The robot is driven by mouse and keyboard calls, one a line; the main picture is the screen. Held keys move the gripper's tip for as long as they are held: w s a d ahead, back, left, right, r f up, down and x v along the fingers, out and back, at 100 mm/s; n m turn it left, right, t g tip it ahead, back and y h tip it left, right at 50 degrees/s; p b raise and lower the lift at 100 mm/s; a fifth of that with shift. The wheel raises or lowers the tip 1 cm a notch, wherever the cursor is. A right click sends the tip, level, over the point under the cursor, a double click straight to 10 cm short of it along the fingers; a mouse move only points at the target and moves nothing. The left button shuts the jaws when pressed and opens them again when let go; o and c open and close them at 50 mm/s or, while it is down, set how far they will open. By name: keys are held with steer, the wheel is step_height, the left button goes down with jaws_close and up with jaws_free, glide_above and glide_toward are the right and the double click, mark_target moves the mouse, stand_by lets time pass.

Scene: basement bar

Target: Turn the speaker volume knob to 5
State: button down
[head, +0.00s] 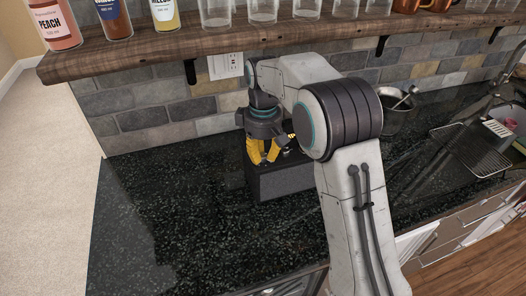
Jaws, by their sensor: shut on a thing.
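The speaker (283,181) is a dark box on the black speckled counter, near the back wall. My gripper (262,158), with yellow fingers, points down over the left part of the speaker's top. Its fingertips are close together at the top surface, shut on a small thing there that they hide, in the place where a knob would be. The volume knob and its markings cannot be made out, so its setting cannot be read. My arm covers the speaker's right side.
The counter (165,220) is clear to the left and in front of the speaker. A wooden shelf (215,38) with bottles, glasses and copper mugs hangs above. A metal bucket (397,115), a wire rack (474,152) and a sink area lie to the right.

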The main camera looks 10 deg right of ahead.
steer(key=m+p, duration=0.1)
steer(key=m, duration=0.6)
steer(key=shift+s+f, duration=0.1)
steer(key=shift+f, duration=0.05)
steer(key=m, duration=0.6)
steer(key=shift+m+p, duration=0.35)
steer(key=shift+m, duration=0.05)
steer(key=m, duration=1.3)
steer(key=shift+m+p, duration=0.3)
steer(key=c, duration=1.1)
jaws_free()
steer(key=shift+o, duration=0.2)
